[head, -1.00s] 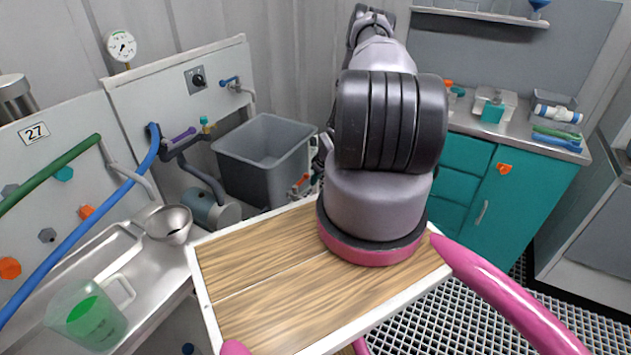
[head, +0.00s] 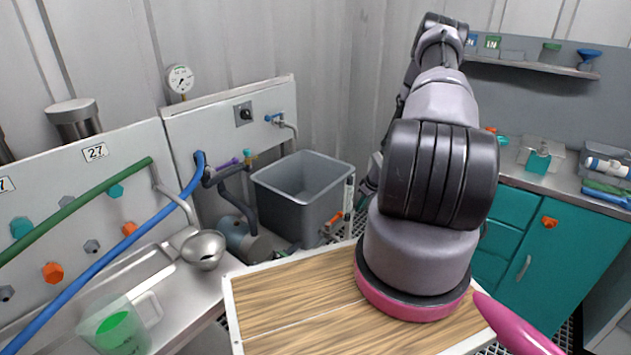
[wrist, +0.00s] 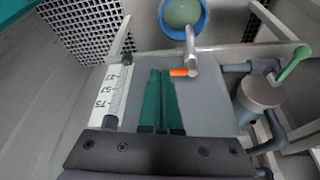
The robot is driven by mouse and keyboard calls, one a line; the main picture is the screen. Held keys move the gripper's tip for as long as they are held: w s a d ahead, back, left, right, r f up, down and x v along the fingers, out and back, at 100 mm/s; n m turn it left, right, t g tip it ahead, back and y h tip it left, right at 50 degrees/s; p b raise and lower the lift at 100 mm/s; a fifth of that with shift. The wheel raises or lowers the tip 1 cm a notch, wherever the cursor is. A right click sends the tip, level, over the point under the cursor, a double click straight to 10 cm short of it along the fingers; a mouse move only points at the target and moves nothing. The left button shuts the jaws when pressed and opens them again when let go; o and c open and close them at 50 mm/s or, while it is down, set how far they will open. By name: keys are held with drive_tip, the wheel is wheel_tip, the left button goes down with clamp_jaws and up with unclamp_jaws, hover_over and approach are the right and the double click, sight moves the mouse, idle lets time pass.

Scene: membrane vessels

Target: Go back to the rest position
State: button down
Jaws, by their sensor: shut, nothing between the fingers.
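My gripper (wrist: 165,75) shows in the wrist view as two dark teal fingers, shut against each other with nothing between them. The fingers point towards a pipe with an orange handle (wrist: 183,72); I cannot tell whether they touch it. In the head view my arm rises from the wooden-topped base and reaches away towards the back wall. The gripper itself is hidden there behind the arm links.
In the wrist view, a blue-rimmed vessel (wrist: 183,14) is ahead, a numbered scale (wrist: 113,92) left, a grey cylinder (wrist: 260,93) right. In the head view, a grey tub (head: 300,195) stands left of my arm and teal cabinets (head: 545,260) right. Grated floor lies between.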

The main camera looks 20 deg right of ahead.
drive_tip(key=w+r+m+h, duration=0.1)
drive_tip(key=w+r, duration=0.1)
drive_tip(key=r, duration=0.8)
drive_tip(key=w+r+h, duration=0.1)
drive_tip(key=w+r, duration=0.1)
drive_tip(key=r, duration=0.9)
drive_tip(key=s+a+r+m, duration=0.1)
drive_tip(key=s+a+r, duration=0.15)
drive_tip(key=r, duration=0.55)
drive_tip(key=s+a+r+m, duration=0.1)
drive_tip(key=a+r, duration=0.3)
drive_tip(key=r, duration=0.5)
drive_tip(key=s+a+r+m+t, duration=0.1)
drive_tip(key=s+a+r, duration=0.4)
drive_tip(key=r, duration=0.3)
drive_tip(key=s+a+r+m+t, duration=0.1)
drive_tip(key=s+a+r+m, duration=0.1)
drive_tip(key=s+a+r, duration=0.4)
drive_tip(key=s+a+r+y, duration=0.1)
drive_tip(key=s+a+r, duration=0.1)
drive_tip(key=s, duration=0.3)
drive_tip(key=s+a+r+m, duration=0.1)
drive_tip(key=s+a+r, duration=0.2)
drive_tip(key=s, duration=0.2)
drive_tip(key=s+a+r+t+y, duration=0.1)
drive_tip(key=s+a+r, duration=0.1)
drive_tip(key=s, duration=0.3)
drive_tip(key=shift+s+a+r+m+y, duration=0.3)
drive_tip(key=shift+a+r+m, duration=0.1)
drive_tip(key=shift+a, duration=0.15)
